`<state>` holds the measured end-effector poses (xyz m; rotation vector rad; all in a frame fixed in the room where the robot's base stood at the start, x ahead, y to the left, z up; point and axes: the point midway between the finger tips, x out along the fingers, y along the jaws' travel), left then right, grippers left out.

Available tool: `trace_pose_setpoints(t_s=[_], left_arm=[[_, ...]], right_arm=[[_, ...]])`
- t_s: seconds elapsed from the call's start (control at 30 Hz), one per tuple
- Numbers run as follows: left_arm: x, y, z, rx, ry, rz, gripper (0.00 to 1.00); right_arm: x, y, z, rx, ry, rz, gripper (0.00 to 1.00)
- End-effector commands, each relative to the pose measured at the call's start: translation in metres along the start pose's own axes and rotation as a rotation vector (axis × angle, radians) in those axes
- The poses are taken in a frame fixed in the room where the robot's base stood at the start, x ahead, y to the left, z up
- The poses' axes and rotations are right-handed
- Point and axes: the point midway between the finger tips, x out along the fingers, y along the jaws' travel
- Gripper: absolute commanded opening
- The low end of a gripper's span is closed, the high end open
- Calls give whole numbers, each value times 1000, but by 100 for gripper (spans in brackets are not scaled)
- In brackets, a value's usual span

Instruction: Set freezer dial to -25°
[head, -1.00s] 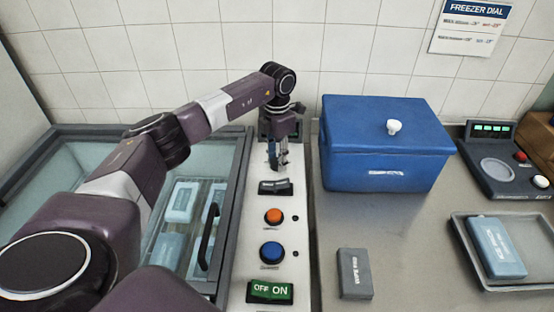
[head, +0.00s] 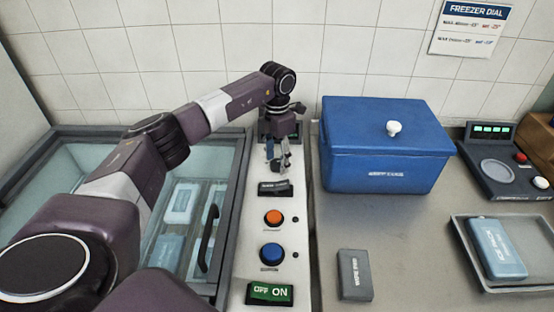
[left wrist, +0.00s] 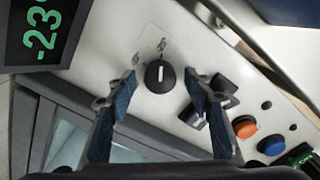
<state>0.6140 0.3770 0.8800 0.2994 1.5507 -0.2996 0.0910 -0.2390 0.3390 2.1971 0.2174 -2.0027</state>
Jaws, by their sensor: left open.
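The freezer dial (left wrist: 160,76) is a round black knob with a white pointer mark, on the white control panel (left wrist: 115,35). The dark display (left wrist: 42,30) beside it reads -23 in green in the left wrist view. My left gripper (head: 278,160) is over the far part of the panel and hides the dial in the head view. In the left wrist view its two blue fingers (left wrist: 161,84) stand open, one on each side of the dial, with gaps visible. My right gripper is not in view.
Nearer on the panel are a small black switch (head: 275,188), an orange button (head: 273,217), a blue button (head: 271,253) and a green OFF/ON switch (head: 270,293). A blue lidded box (head: 385,155) stands to the right. A freezer dial notice (head: 470,28) hangs on the wall.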

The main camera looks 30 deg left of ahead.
Motion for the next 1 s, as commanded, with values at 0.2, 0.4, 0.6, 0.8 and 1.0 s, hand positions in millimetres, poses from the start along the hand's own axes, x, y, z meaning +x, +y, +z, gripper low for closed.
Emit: trace_pose_setpoints(t_s=[0.2,0.4,0.6,0.8,1.0], left_arm=[[-38,1,1,0,-6,2,47],[-81,1,1,0,-5,2,47],[-108,0,1,0,-3,1,47],[-117,0,0,0,-1,1,47],[-117,0,0,0,-1,0,47]], right_arm=[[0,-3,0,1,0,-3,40],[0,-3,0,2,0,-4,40],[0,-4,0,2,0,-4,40],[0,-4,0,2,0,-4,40],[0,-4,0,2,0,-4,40]])
